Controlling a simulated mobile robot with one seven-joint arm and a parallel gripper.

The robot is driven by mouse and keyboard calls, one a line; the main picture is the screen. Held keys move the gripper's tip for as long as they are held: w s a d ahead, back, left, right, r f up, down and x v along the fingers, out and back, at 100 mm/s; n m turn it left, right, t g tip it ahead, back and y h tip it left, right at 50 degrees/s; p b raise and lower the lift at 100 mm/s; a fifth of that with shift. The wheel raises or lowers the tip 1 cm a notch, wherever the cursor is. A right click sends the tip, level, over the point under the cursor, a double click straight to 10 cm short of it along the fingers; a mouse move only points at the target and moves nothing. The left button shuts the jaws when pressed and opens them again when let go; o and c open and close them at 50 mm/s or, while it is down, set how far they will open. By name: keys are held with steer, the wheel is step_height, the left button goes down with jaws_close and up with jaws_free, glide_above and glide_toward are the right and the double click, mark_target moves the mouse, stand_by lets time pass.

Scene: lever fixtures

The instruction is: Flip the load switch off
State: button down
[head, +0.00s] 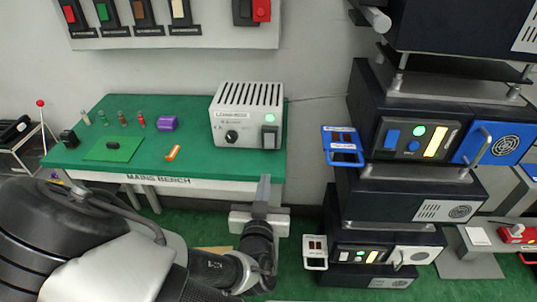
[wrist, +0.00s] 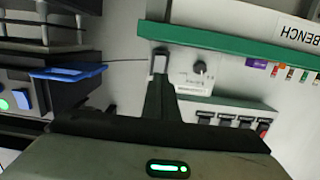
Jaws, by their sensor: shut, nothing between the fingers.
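The load box (head: 240,100) is a white vented box on the green bench, with a round black knob on its front left and a lit green lamp at upper right. The load switch (head: 269,137) is a grey lever plate in a dark frame below the lamp. My gripper (head: 264,188) is shut and empty, in front of the bench edge, below the switch in the head view and apart from it. In the wrist view, which is upside down, the switch (wrist: 160,62) appears just beyond my fingertips (wrist: 159,86), and the knob (wrist: 199,68) lies to its right.
The green bench (head: 200,165) also holds a purple block (head: 167,123), an orange piece (head: 173,153) and several small parts. A rack of dark modules (head: 365,110) with a blue tray (head: 343,147) stands to the right. A wall panel of switches (head: 165,38) hangs above.

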steer(key=shift+a+f+b, duration=0.1)
steer(key=shift+f+b, duration=0.05)
steer(key=shift+b, duration=0.15)
steer(key=b, duration=1.1)
glide_toward(269, 147)
steer(key=w, duration=0.6)
steer(key=shift+w+f, duration=0.2)
steer(key=shift+f, duration=0.1)
steer(key=shift+w+f, duration=0.1)
steer(key=shift+w, duration=0.1)
